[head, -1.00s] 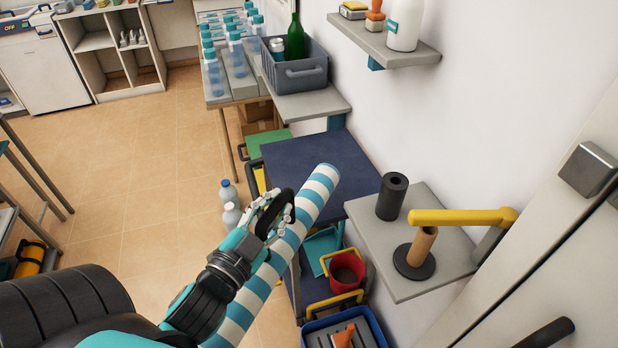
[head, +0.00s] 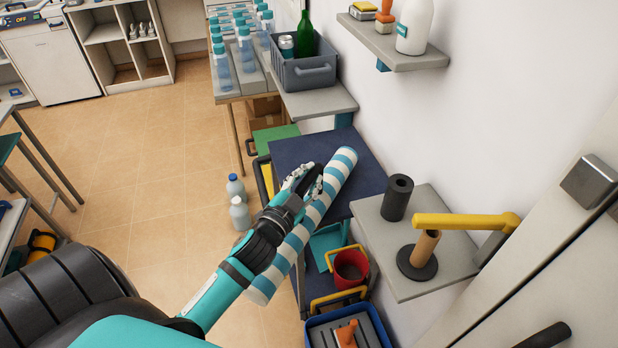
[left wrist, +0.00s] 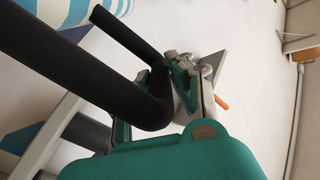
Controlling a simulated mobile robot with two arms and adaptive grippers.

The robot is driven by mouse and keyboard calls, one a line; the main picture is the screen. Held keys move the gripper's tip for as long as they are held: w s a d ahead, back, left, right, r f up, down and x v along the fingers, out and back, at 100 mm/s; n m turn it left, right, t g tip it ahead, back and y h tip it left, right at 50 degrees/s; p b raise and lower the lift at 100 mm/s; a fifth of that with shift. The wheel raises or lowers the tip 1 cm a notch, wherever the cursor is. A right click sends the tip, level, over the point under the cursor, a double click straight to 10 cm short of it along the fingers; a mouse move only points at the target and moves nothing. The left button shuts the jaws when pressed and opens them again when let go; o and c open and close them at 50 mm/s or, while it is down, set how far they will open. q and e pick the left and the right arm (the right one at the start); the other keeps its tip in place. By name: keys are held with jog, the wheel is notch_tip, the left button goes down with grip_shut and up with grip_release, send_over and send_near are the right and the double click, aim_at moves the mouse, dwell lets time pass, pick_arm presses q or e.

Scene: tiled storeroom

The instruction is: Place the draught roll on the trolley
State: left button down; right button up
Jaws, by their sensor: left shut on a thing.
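The draught roll (head: 293,240) is a long tube with teal and white stripes, held slanting in the head view. My left gripper (head: 305,182) is shut on it, seemingly by a black bent handle (left wrist: 150,100) that shows between the fingers in the left wrist view. A striped part of the roll (left wrist: 75,12) is at that view's top left. The trolley (head: 292,150) has a dark blue top and lower shelves. The roll's far end overlaps the trolley top in the picture; I cannot tell whether they touch. My right gripper is out of view.
A grey wall shelf right of the trolley holds a black cylinder (head: 397,198) and a yellow arm (head: 460,221) over a brown tube. A red bucket (head: 350,268) is low on the trolley. Two bottles (head: 240,212) stand on the floor left of it. The trolley top looks largely bare.

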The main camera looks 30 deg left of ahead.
pick_arm(q)
jog(key=shift+f, duration=0.1)
jog(key=c, duration=1.2)
grip_release()
jog(key=shift+o, duration=0.2)
jog(key=shift+s, duration=0.25)
jog(key=s, duration=0.3)
jog(key=s+b, duration=0.1)
jog(key=s, duration=0.3)
jog(key=s+d+b, duration=0.1)
jog(key=s, duration=0.2)
jog(key=shift+s, duration=0.75)
